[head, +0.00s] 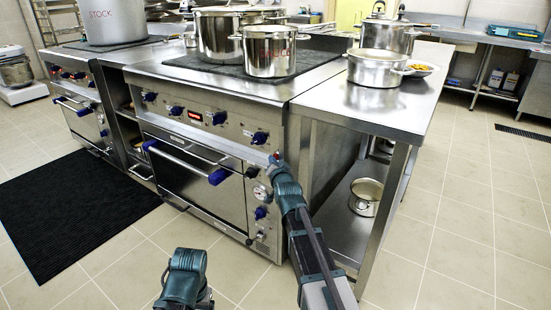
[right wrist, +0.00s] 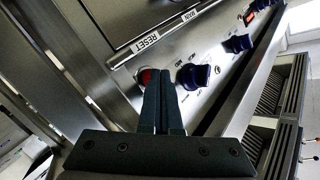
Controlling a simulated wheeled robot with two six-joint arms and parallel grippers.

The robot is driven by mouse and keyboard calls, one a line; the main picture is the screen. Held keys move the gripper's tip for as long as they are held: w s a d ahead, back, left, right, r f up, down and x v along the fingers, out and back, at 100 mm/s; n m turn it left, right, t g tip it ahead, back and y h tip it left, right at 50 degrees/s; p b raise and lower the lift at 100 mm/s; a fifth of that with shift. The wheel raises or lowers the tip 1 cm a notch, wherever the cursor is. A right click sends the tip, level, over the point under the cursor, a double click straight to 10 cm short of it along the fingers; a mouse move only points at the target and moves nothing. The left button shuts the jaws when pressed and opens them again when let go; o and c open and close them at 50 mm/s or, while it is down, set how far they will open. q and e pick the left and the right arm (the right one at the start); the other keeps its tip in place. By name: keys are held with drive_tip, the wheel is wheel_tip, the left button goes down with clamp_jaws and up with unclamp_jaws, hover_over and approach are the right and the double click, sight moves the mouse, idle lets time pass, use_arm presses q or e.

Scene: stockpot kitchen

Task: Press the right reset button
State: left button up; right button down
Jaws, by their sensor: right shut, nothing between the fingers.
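The right reset button is a small red button (right wrist: 148,76) on the steel control panel, under a white RESET label (right wrist: 148,41) in the right wrist view. My right gripper (right wrist: 165,75) is shut and empty. Its fingertips overlap the button's right side in that view and hide part of it. I cannot tell whether they touch it. In the head view the right gripper (head: 276,163) is at the right end of the stove's front panel. Part of my left arm shows at the bottom of the head view, but its fingers do not show.
A blue knob (right wrist: 193,76) sits just right of the fingers in the wrist view. The stove (head: 215,85) carries large steel pots (head: 270,52). A steel table (head: 375,108) with a pot stands to the right. Tiled floor (head: 460,190) is free at right.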

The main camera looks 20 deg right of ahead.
drive_tip(key=shift+w+d+r, duration=0.25)
drive_tip(key=shift+w+d, duration=0.4)
idle(0.8)
drive_tip(key=shift+s+a+f, duration=0.15)
drive_tip(key=shift+s+a, duration=0.15)
drive_tip(key=shift+a, duration=0.05)
drive_tip(key=shift+s+a, duration=0.15)
drive_tip(key=shift+s, duration=0.25)
drive_tip(key=shift+s+a+f, duration=0.1)
drive_tip(key=shift+s+a, duration=0.7)
drive_tip(key=shift+a, duration=0.3)
drive_tip(key=shift+s+a, duration=0.8)
drive_tip(key=shift+a, duration=0.3)
